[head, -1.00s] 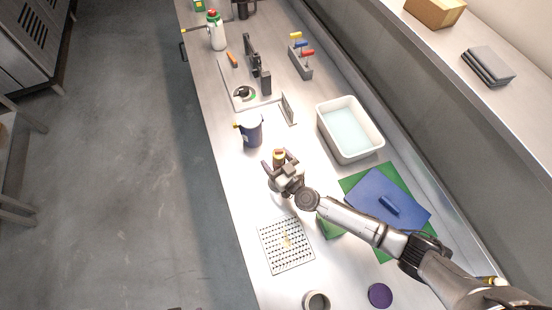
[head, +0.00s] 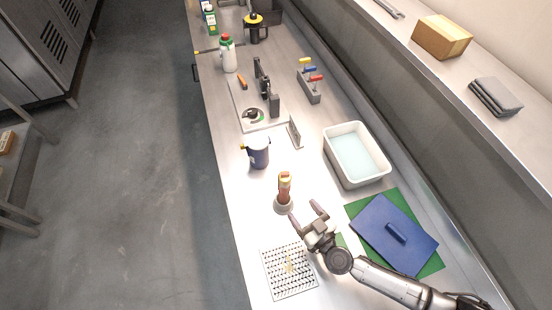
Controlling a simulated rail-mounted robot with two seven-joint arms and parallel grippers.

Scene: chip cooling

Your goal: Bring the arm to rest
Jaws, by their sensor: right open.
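My right gripper (head: 306,216) is open and empty above the bench, with its arm coming in from the lower right. The bottle stands upright in a round grey holder (head: 283,205), just beyond the fingertips. The gripper looks apart from the bottle. My left gripper is not in view.
A perforated white rack (head: 289,271) lies left of my right arm. A blue lid-like plate (head: 394,236) on a green mat (head: 436,263) lies to the right. A white tub of liquid (head: 356,154) and a dark blue cup (head: 258,153) stand farther up the bench.

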